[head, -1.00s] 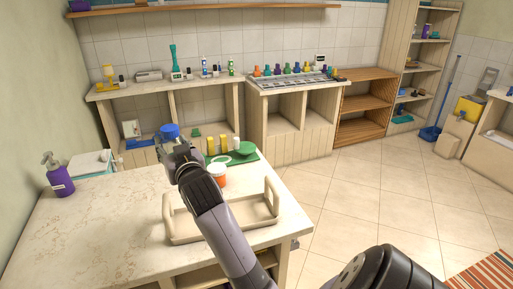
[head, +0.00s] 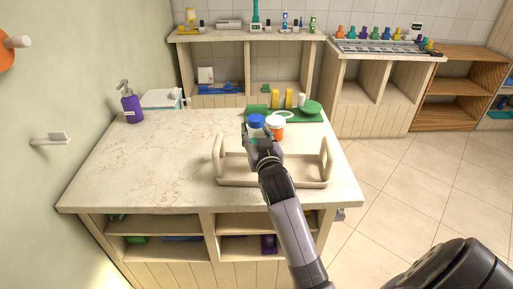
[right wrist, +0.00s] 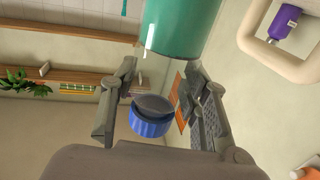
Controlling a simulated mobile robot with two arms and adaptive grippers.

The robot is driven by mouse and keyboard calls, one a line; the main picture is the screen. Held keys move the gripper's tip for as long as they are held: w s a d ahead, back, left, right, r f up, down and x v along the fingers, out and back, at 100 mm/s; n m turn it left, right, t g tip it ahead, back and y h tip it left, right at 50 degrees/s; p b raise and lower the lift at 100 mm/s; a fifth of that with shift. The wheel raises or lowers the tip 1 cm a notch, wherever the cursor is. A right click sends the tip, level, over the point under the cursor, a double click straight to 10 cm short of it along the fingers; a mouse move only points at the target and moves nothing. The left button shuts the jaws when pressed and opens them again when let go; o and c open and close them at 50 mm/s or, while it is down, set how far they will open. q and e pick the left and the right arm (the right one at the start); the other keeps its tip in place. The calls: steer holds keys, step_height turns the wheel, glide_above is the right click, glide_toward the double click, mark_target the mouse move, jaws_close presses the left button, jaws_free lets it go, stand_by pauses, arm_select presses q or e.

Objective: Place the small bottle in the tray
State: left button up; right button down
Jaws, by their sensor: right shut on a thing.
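The beige two-handled tray (head: 222,182) stands on the near right part of the marble counter in the head view. My right gripper (head: 257,137) is above the tray's back side, shut on the blue-capped small bottle (head: 256,121). The gripper hides most of the bottle's body. In the right wrist view the ridged blue cap (right wrist: 150,124) lies between the two fingers of the right gripper (right wrist: 155,105). The bottle looks held off the counter, but its exact height over the tray is hard to tell. My left gripper is out of view.
A white-capped orange jar (head: 276,129) stands close behind the tray, right of the held bottle. Behind it, a green mat (head: 256,111) holds yellow and white bottles and a green dish. A purple pump bottle (head: 131,104) stands far left. The left counter (head: 160,160) is clear.

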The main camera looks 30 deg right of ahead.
steer(key=shift+f, duration=0.25)
step_height(320, 180, down, 4)
steer(key=shift+r, duration=0.25)
steer(key=shift+f, duration=0.45)
steer(key=shift+b, duration=0.3)
steer(key=shift+f, duration=0.2)
steer(key=c, duration=0.9)
jaws_free()
